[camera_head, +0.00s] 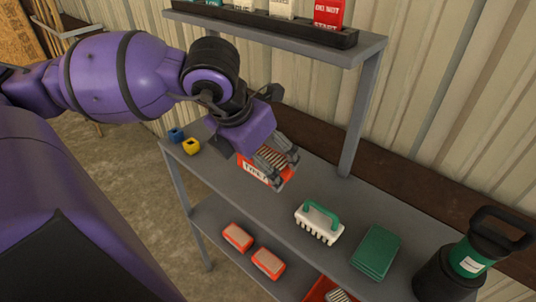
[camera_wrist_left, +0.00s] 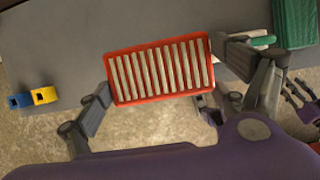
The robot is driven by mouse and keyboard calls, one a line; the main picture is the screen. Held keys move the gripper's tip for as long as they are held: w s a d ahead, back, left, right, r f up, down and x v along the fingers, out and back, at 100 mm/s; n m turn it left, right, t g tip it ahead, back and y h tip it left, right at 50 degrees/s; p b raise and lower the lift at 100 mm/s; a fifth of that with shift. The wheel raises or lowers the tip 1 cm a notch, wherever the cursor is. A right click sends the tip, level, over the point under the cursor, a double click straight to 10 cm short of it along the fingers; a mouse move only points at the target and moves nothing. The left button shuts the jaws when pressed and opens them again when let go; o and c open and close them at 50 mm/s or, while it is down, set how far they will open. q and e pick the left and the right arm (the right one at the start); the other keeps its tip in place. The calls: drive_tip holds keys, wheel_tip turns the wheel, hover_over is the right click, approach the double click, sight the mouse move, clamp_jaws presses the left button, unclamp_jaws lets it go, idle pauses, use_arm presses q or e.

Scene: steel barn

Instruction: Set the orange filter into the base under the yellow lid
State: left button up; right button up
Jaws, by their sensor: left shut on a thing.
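My left gripper (camera_head: 277,165) is shut on the orange filter (camera_head: 262,172), a red-orange frame with pale pleats and a printed label on its side. I hold it over the left part of the grey shelf. In the left wrist view the filter (camera_wrist_left: 160,73) lies between the two fingers of my left gripper (camera_wrist_left: 160,95), pleats facing the camera. I cannot make out a base with a yellow lid in either view. A purple and grey part at the right edge of the left wrist view looks like my right gripper (camera_wrist_left: 301,98); its fingers are unclear.
A yellow block (camera_head: 191,146) and a blue block (camera_head: 176,135) stand at the shelf's left end. A green-handled brush (camera_head: 320,221), a green pad (camera_head: 376,251) and a green-black canister (camera_head: 470,258) stand rightward.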

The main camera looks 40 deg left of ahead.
sight(253, 165)
use_arm(q)
drive_tip(key=s+r+p, duration=0.1)
drive_tip(key=s+d+r+p, duration=0.1)
drive_tip(key=s+p, duration=0.1)
drive_tip(key=shift+s+d+r, duration=0.15)
drive_tip(key=shift+s+r, duration=0.05)
drive_tip(key=shift+s, duration=0.1)
drive_tip(key=shift+s+p, duration=0.3)
drive_tip(key=shift+s, duration=0.05)
drive_tip(key=shift+s+d, duration=0.1)
drive_tip(key=shift+f, duration=0.15)
use_arm(e)
drive_tip(key=r, duration=0.1)
drive_tip(key=w+a+r, duration=0.1)
drive_tip(key=r, duration=0.1)
drive_tip(key=shift+w+a+r, duration=0.2)
drive_tip(key=shift+w+r, duration=0.05)
use_arm(q)
drive_tip(key=shift+s, duration=0.1)
